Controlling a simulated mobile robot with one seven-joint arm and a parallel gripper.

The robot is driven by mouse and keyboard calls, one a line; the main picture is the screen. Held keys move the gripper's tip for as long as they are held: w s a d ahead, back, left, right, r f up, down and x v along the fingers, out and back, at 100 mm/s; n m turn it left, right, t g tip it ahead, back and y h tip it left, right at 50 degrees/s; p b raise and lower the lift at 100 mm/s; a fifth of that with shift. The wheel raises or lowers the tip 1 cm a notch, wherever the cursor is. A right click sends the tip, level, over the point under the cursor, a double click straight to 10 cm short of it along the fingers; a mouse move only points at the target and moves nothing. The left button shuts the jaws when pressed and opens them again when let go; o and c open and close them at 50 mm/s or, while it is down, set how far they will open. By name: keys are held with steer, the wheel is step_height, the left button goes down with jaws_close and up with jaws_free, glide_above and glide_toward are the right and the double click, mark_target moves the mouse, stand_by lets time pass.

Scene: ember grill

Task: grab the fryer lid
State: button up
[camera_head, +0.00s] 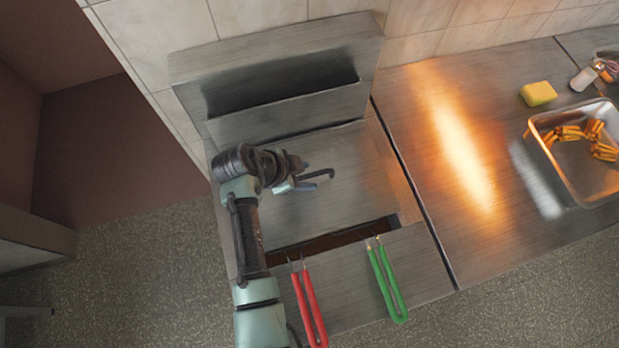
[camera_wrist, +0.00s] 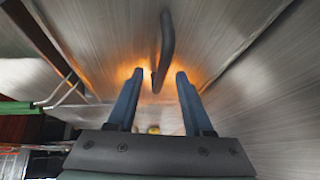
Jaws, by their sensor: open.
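The fryer lid (camera_head: 345,203) is a brushed metal plate lying over the fryer, with an open dark slot along its front side. Its dark bar handle (camera_head: 322,173) stands up from the plate. My gripper (camera_head: 301,184) is at the handle's left end, above the lid. In the wrist view the handle (camera_wrist: 167,42) runs from the top down toward the gap between my two blue fingers (camera_wrist: 158,75). The fingers are spread, with visible space on each side of the handle's near end. Whether either finger touches it, I cannot tell.
Red-handled tongs (camera_head: 309,305) and green-handled tongs (camera_head: 388,283) lie at the fryer's front edge. The fryer's raised back (camera_head: 290,60) stands behind the lid. To the right is bare metal counter, then a yellow sponge (camera_head: 538,94) and a metal tray (camera_head: 571,189) holding fries.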

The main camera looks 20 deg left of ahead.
steer(key=shift+x, duration=1.2)
jaws_close()
steer(key=shift+w+r, duration=0.1)
stand_by(0.5)
